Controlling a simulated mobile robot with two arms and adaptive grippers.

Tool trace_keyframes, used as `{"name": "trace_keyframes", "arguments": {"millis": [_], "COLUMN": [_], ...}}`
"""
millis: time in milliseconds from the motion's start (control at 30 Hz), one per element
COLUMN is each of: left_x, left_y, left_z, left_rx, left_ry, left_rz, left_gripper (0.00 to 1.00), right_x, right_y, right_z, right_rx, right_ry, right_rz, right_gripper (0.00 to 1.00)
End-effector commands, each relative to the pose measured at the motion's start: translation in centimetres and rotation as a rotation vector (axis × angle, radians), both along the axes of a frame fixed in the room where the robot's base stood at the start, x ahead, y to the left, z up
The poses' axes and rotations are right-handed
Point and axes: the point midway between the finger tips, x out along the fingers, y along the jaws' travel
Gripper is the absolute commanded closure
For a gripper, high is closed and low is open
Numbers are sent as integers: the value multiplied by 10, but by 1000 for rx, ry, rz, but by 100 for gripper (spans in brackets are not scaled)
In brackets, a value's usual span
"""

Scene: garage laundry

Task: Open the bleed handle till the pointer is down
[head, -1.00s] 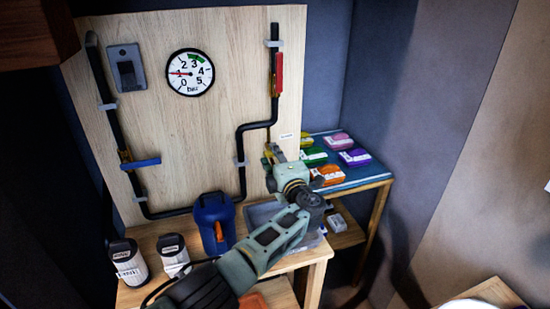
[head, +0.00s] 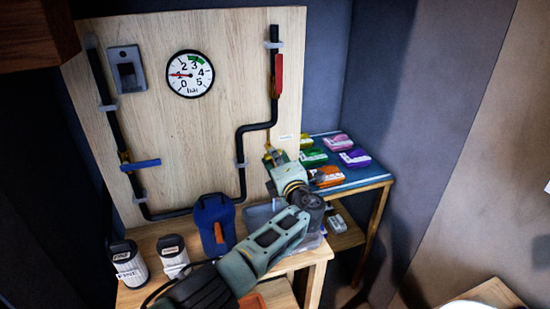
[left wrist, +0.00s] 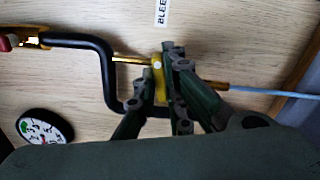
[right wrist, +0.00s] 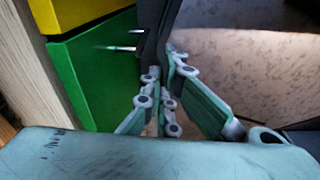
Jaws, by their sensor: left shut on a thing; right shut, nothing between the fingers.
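The yellow bleed handle (left wrist: 159,80) sits on a thin brass pipe beside the "BLEED" label (left wrist: 162,12). My left gripper (left wrist: 170,65) is shut on it; its fingers hide part of the handle. In the head view the left gripper (head: 274,157) is at the lower right of the board, and the handle is mostly hidden. The round pressure gauge (head: 190,74) has its red pointer aimed left, near 1 bar. The gauge also shows in the left wrist view (left wrist: 44,127). My right gripper (right wrist: 162,80) is shut and empty, seen only in the right wrist view.
The wooden board (head: 185,135) carries black pipe, a blue handle (head: 140,164) and a red handle (head: 279,75). A blue container (head: 214,222), labelled bottles and a grey tray stand below. Coloured packs lie on the side shelf (head: 378,174). Green and yellow surfaces (right wrist: 95,85) are near my right gripper.

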Motion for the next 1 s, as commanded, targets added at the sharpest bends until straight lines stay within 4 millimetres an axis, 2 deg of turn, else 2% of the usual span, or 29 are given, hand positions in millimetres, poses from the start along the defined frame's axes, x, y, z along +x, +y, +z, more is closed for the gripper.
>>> {"name": "trace_keyframes", "arguments": {"millis": [267, 300, 500, 833, 1000], "left_x": [0, 0, 0, 0, -7], "left_y": [1, 1, 1, 0, -3], "left_z": [0, 0, 0, 0, 0], "left_rx": [-11, -11, -10, -10, -10], "left_ry": [-3, -3, -3, -3, -5], "left_rz": [1, 1, 1, 0, -1], "left_gripper": [100, 90, 72, 72, 72], "right_x": [2, 2, 2, 4, 3], "right_y": [0, 0, 0, -1, 0], "right_z": [0, 0, 0, 0, 0], "right_rx": [1, 1, 1, -1, 0], "right_ry": [-3, -3, -3, -5, -4], "right_rz": [0, 0, 0, 2, 1], "right_gripper": [100, 100, 100, 100, 100]}}
